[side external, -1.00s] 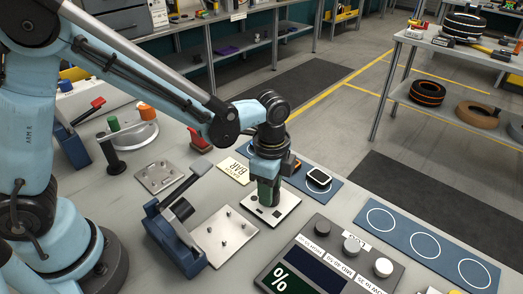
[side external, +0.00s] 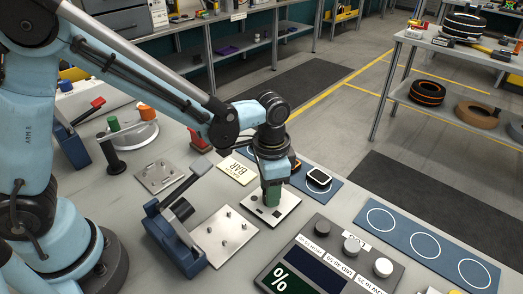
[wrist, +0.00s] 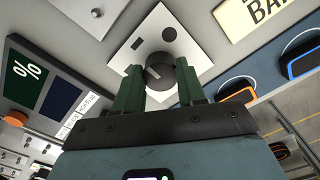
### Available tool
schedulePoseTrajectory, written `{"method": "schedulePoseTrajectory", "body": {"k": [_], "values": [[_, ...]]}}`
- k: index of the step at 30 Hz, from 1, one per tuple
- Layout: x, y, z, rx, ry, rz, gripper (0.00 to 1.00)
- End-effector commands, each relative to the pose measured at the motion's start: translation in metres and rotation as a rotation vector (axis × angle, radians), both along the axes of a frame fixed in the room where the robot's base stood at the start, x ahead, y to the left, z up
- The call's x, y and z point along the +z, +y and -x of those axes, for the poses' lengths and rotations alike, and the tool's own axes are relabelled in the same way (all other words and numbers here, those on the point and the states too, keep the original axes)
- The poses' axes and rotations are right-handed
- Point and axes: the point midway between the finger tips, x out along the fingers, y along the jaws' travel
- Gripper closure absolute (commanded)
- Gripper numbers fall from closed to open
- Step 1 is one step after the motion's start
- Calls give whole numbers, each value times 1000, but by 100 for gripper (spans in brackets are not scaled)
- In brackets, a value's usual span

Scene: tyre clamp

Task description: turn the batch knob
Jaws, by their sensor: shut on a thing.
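The batch knob (wrist: 160,72) is a dark round knob with a pale pointer line, on a white plate (wrist: 128,45) in the wrist view. The same plate (side external: 287,207) lies on the bench in the side view, where my gripper hides the knob. My gripper (wrist: 157,76) is shut on the knob, with one green finger on each side of it. In the side view my gripper (side external: 271,203) points straight down over the plate.
A pale card marked BAR (side external: 238,172) lies behind the plate. A blue mat with a dark device (side external: 319,180) is to the right. A blue lever clamp (side external: 174,236) is at left.

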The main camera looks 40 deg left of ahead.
Motion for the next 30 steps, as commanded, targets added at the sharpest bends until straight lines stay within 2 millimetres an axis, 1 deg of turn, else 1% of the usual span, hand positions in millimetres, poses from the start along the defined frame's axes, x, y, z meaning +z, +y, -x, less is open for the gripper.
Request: {"method": "schedulePoseTrajectory", "body": {"k": [14,15,20,30], "values": [[0,0,0,15,0,-1,91],[0,0,0,15,0,-1,59],[0,0,0,14,1,-1,35],[2,0,0,14,0,0,35]]}}
